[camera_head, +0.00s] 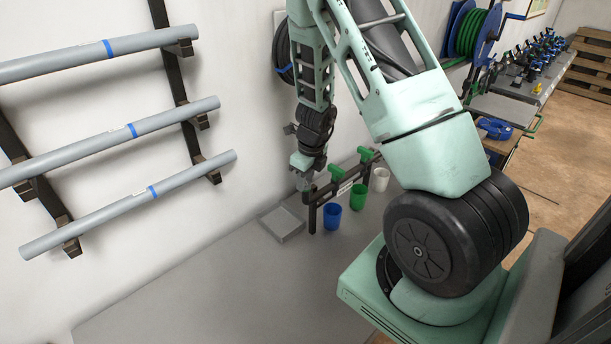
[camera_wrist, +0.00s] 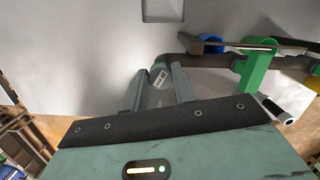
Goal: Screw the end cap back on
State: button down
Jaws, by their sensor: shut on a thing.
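The end cap (camera_wrist: 160,73), grey with a small pale label, sits between my two fingers in the wrist view. My gripper (camera_wrist: 158,86) is shut on it. The cap is at the left end of the dark manifold pipe (camera_wrist: 196,66); I cannot tell whether it is threaded on or only against the pipe end. In the head view my gripper (camera_head: 303,178) is at the near left end of the manifold (camera_head: 345,181), and the cap cannot be made out there. A green valve handle (camera_wrist: 258,68) stands right of the cap in the wrist view.
The bench (camera_head: 230,290) in front is clear. Grey pipes (camera_head: 110,143) hang on the wall at left.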

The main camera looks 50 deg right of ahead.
jog(key=shift+w+r+m, duration=0.1)
jog(key=shift+w+m, duration=0.15)
jog(key=shift+m, duration=0.15)
jog(key=c, duration=1.1)
grip_release()
jog(key=shift+o, duration=1.4)
jog(key=shift+s, duration=0.15)
jog(key=shift+r+p, duration=2.95)
jog(key=shift+p, duration=0.15)
jog(key=shift+f, duration=0.1)
